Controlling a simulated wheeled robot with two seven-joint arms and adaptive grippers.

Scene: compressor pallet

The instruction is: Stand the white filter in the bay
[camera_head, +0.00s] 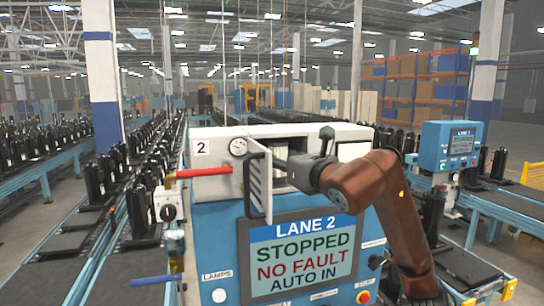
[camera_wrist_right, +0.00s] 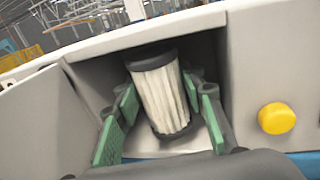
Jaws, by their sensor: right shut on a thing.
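The white filter (camera_wrist_right: 160,92) is a pleated cylinder with dark end caps. It is inside the bay (camera_wrist_right: 209,55), a recess in the pale panel. My right gripper (camera_wrist_right: 165,102) is shut on the filter, with green-padded fingers on both sides of it. The filter looks roughly in line with the bay's walls; whether its lower cap rests on the floor is unclear. In the head view a strip of the filter (camera_head: 281,149) shows in the opening, and my right arm hides much of the bay. My left gripper is out of view.
The slatted bay door (camera_head: 258,182) stands open at the left of the opening. A red-handled pipe (camera_head: 203,172) is further left. A yellow button (camera_wrist_right: 276,118) is right of the bay. The Lane 2 screen (camera_head: 302,258) reads stopped, no fault, auto in.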

